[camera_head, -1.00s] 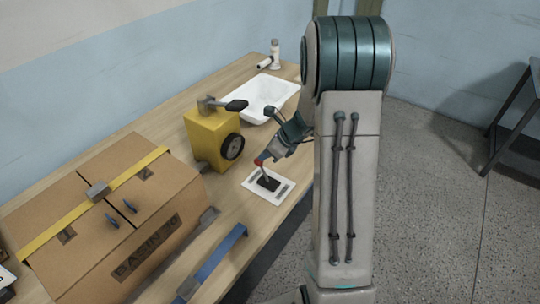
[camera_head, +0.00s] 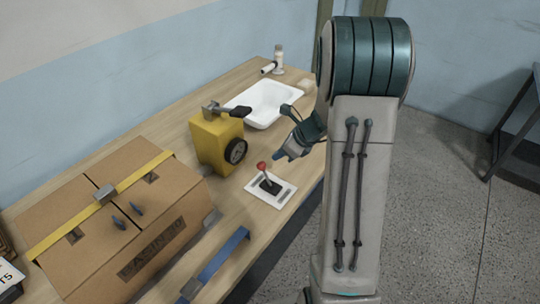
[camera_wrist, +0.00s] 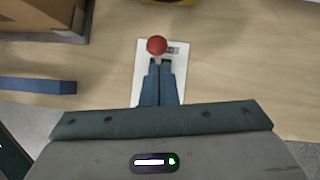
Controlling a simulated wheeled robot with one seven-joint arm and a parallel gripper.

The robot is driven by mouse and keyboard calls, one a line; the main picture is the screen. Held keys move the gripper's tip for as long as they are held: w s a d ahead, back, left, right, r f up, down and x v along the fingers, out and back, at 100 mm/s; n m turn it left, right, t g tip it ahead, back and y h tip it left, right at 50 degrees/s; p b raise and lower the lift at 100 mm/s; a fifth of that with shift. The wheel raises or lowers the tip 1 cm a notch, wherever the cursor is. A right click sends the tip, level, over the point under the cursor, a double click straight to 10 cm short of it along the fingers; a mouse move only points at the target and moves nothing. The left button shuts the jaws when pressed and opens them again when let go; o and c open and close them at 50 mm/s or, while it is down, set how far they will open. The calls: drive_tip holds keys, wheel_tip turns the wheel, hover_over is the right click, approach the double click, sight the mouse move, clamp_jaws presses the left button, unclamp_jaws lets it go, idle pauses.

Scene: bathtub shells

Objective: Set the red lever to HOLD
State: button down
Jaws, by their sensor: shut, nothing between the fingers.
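The red lever (camera_head: 261,167) has a round red knob on a short stem, rising from a dark slot in a white plate (camera_head: 284,197) on the bench. In the head view the stem leans toward the upper left. Any lettering on the plate is too small to read. My gripper (camera_head: 277,157) is shut and empty, just right of and above the knob, with a small gap showing. In the wrist view the red knob (camera_wrist: 157,45) appears just beyond my blue fingertips (camera_wrist: 160,63), which cover part of the plate.
A yellow block with a black dial (camera_head: 212,142) stands behind the plate. A strapped cardboard box (camera_head: 100,240) is at the left, and a blue bar (camera_head: 222,258) lies in front. A white basin (camera_head: 262,103) and a small bottle (camera_head: 278,60) are farther back.

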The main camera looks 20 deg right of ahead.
wheel_tip(320, 180, up, 9)
drive_tip(key=d, duration=0.1)
drive_tip(key=shift+d, duration=0.2)
drive_tip(key=shift+f, duration=0.15)
drive_tip(key=s+a+r+n+h, duration=0.1)
drive_tip(key=s+a+r+n, duration=0.1)
drive_tip(key=s+n, duration=0.6)
drive_tip(key=s+a+r+n+h, duration=0.1)
drive_tip(key=s+a+n, duration=0.3)
drive_tip(key=s+n, duration=0.4)
drive_tip(key=s+a+r+n+g+h, duration=0.1)
drive_tip(key=s+a+r+n+h, duration=0.1)
drive_tip(key=s+n, duration=0.6)
drive_tip(key=shift+a+r+n+h, duration=0.35)
drive_tip(key=shift+a+n+h, duration=0.3)
drive_tip(key=shift+n, duration=0.75)
